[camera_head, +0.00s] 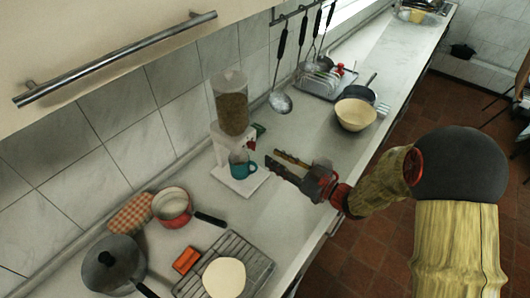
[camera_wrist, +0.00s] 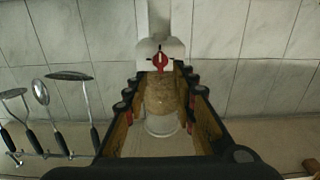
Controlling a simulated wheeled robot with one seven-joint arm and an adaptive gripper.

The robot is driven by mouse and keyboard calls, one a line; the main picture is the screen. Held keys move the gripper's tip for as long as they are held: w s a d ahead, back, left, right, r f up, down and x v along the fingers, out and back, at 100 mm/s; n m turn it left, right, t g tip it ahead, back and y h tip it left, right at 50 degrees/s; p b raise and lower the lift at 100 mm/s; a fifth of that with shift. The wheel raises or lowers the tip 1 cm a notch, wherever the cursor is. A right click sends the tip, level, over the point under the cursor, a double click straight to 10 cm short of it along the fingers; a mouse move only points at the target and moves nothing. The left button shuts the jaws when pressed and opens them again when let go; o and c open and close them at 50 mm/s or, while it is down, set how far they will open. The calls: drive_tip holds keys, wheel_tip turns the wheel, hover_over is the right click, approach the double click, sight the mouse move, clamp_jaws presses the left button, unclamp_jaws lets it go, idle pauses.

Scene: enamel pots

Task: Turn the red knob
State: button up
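A white dispenser (camera_head: 222,150) with a clear hopper of brown grain (camera_head: 232,105) stands on the counter by the tiled wall. Its red knob (camera_head: 251,145) is on the front, and a teal mug (camera_head: 240,168) sits on its base below. My gripper (camera_head: 273,162) is open, its two long fingers apart and pointing at the dispenser from the right. In the wrist view, which looks upside down, the red knob (camera_wrist: 160,62) shows just beyond the open fingertips (camera_wrist: 158,74), roughly midway between them. Nothing is held, and I see no clear contact with the knob.
A cream bowl (camera_head: 356,114) stands to the right. Ladles (camera_head: 281,100) hang from a wall rail, and a cabinet (camera_head: 90,45) overhangs.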

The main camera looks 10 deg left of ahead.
drive_tip(key=v, duration=0.5)
idle(0.7)
drive_tip(key=p, duration=0.2)
approach(255, 146)
drive_tip(key=x, duration=0.9)
drive_tip(key=shift+w+f+b, duration=0.1)
drive_tip(key=shift+f+b, duration=0.05)
drive_tip(key=shift+b, duration=0.2)
drive_tip(key=shift+c, duration=0.3)
clamp_jaws()
